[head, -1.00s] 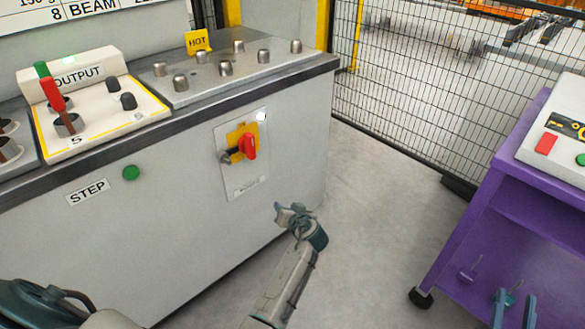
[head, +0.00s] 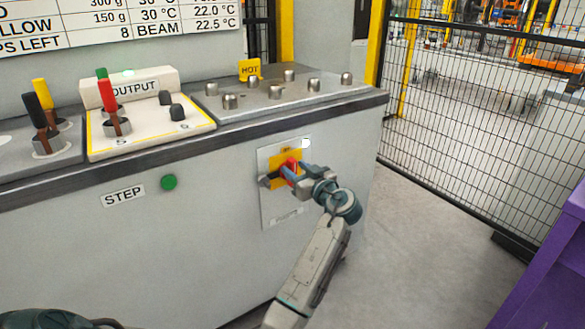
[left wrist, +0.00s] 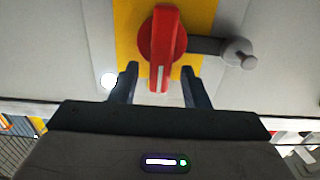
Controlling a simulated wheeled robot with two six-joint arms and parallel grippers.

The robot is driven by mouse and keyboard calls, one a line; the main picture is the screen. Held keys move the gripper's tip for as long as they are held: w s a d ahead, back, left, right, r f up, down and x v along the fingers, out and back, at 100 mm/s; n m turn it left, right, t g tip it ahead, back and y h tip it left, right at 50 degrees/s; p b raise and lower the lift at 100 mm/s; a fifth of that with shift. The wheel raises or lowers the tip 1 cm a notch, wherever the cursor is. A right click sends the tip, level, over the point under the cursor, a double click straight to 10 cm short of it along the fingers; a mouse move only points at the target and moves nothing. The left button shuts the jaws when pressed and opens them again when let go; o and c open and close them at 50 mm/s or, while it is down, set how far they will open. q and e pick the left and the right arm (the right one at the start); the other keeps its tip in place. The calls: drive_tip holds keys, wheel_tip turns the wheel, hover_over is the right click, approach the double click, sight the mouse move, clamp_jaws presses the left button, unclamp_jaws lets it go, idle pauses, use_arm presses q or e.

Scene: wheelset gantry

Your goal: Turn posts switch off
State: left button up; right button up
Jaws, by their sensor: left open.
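The posts switch is a red rotary handle (left wrist: 162,48) on a yellow plate (left wrist: 203,18), set in a grey panel (head: 272,208) on the cabinet front. In the left wrist view the handle points straight down the picture, its white mark at the near end. My left gripper (left wrist: 160,82) is open, its two fingers on either side of the handle's end, with gaps showing. In the head view the left gripper (head: 292,175) reaches the switch from the right and partly hides it. A grey peg on an arm (left wrist: 238,54) sits beside the handle. My right gripper is not in view.
A white lamp (head: 306,143) sits at the panel's upper right. A green button (head: 168,182) and STEP label (head: 123,196) are to the left. The worktop carries metal posts (head: 275,91), a HOT sign (head: 249,70) and an output box (head: 150,125). A mesh fence (head: 470,130) stands right.

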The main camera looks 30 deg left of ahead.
use_arm(q)
drive_tip(key=shift+x, duration=1.15)
